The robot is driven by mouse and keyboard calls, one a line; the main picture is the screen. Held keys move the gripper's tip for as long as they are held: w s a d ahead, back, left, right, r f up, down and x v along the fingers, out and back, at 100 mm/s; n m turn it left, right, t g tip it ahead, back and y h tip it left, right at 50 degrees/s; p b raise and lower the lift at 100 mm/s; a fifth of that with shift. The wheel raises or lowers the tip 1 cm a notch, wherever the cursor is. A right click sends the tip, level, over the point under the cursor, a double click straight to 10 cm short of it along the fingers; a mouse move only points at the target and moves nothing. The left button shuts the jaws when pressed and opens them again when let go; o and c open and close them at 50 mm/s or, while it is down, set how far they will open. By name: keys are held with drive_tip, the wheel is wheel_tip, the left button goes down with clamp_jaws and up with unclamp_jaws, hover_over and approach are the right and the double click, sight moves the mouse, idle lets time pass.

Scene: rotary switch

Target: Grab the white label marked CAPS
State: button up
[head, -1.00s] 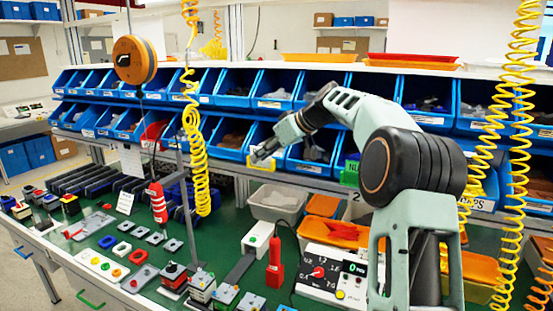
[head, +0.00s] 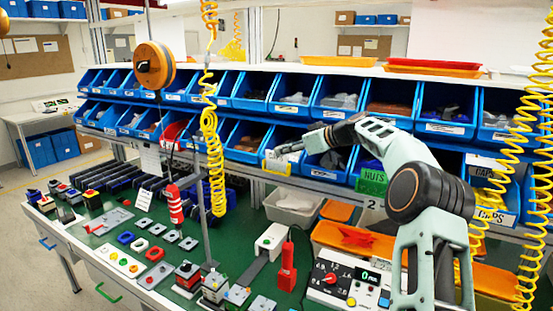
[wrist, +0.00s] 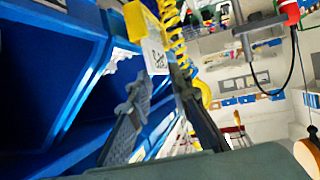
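A white label marked CAPS (head: 496,217) shows at the right of the head view, below the lower bin row. Similar lettering shows just above it on another label (head: 488,171). My gripper (head: 284,150) is far to the left of both, in front of the lower bins near a yellow-edged holder (head: 276,167). In the wrist view my gripper (wrist: 160,80) has its two fingers apart, with nothing visibly clamped. A white label with dark marks (wrist: 155,57) is just beyond the fingertips, beside a yellow edge; its marks are unreadable.
Blue bins (head: 345,92) fill two rows along the rack. A green NUTS label (head: 372,181) lies between my gripper and the CAPS labels. Yellow coiled hoses (head: 214,165) hang left and right. Trays, a control box (head: 345,277) and switch parts cover the green bench.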

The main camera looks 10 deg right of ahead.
drive_tip(key=shift+x, duration=1.3)
clamp_jaws()
drive_tip(key=shift+r, duration=0.15)
